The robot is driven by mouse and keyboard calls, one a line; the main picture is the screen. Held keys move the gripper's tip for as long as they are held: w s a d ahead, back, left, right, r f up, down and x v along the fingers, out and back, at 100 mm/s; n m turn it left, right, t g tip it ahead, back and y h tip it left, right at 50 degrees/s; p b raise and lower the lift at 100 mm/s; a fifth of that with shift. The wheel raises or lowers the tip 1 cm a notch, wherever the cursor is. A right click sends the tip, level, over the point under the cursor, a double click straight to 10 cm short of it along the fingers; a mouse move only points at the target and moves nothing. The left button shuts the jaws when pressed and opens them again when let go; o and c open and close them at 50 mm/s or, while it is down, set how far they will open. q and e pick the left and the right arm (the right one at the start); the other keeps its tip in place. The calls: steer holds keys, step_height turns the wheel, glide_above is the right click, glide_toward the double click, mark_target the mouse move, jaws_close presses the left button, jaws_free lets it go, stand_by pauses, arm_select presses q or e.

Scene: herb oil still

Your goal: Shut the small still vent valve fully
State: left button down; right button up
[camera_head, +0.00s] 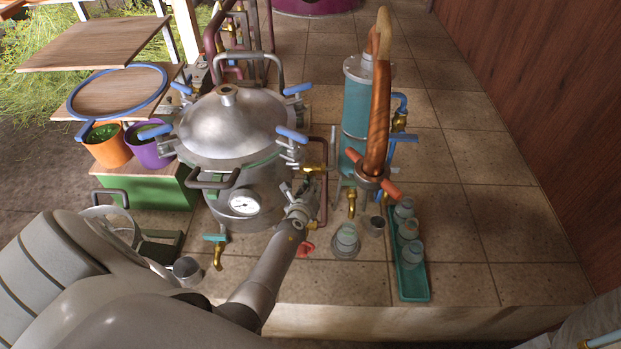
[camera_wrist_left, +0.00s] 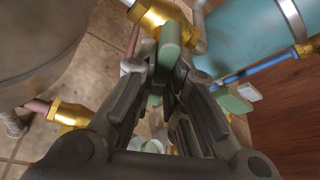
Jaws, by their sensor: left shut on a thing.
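A small valve with a brass body (camera_wrist_left: 160,14) and a pale green lever handle (camera_wrist_left: 168,45) is in the left wrist view. My left gripper (camera_wrist_left: 160,88) has its fingers closed on the green handle, one on each side. In the head view my left gripper (camera_head: 301,207) is in front of the steel still pot (camera_head: 232,125), at its right side by the pressure gauge (camera_head: 244,204). A brass fitting (camera_head: 313,169) shows just beyond it. The handle is hidden by the gripper there, so I cannot tell its full angle. My right gripper is not in view.
A teal column (camera_head: 356,115) with a copper pipe (camera_head: 376,125) stands right of the gripper. A teal tray (camera_head: 413,284) with several beakers and a lone beaker (camera_head: 345,238) are on the tiles. Orange (camera_head: 107,146) and purple pots (camera_head: 150,150) stand at left. Tiles at far right are clear.

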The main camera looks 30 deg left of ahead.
arm_select(q)
steer(key=shift+d+m+g+y+p, duration=0.1)
steer(key=shift+m+g+y+p, duration=0.4)
steer(key=shift+m, duration=0.5)
steer(key=shift+d+m+g+y+p, duration=0.15)
steer(key=shift+m+g+y, duration=0.15)
steer(key=shift+m+y, duration=0.5)
steer(key=shift+a+m, duration=0.1)
steer(key=shift+m, duration=0.3)
steer(key=c, duration=1.5)
jaws_free()
